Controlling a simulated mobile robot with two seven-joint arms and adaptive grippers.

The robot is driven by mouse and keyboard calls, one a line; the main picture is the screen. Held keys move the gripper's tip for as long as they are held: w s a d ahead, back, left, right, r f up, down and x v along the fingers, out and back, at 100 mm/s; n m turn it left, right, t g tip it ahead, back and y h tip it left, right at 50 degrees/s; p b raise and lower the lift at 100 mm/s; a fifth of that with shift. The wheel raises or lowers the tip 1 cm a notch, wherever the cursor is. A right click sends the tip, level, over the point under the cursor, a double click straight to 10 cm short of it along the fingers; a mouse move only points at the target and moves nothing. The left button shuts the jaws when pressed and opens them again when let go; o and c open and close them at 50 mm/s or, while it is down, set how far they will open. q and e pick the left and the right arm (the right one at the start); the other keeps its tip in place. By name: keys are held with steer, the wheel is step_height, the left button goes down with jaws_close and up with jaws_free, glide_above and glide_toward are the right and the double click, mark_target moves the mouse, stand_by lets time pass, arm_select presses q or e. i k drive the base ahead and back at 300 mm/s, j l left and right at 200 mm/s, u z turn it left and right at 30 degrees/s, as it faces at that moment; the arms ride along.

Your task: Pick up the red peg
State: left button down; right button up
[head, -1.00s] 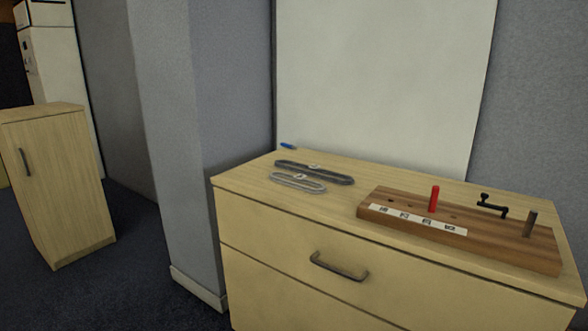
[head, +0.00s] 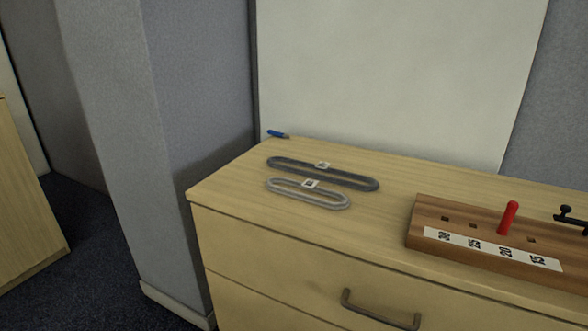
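The red peg (head: 508,218) stands upright, leaning slightly, in the wooden block (head: 470,250) on top of the wooden drawer cabinet (head: 240,212). The block lies at the right of the head view and runs off the right edge. It has several square holes and a white strip of printed numbers along its front. Neither of my grippers shows in the view.
Two oval loops, one dark (head: 340,179) and one light grey (head: 325,200), lie left of the block. A blue pen-like object (head: 277,134) lies at the back left corner. A black crank-shaped piece (head: 572,218) is right of the peg. A white board (head: 390,80) stands behind. The front left cabinet top is clear.

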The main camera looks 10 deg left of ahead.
mark_target(512, 207)
steer(key=i+j, duration=0.35)
steer(key=j, duration=0.15)
steer(key=z, duration=1.25)
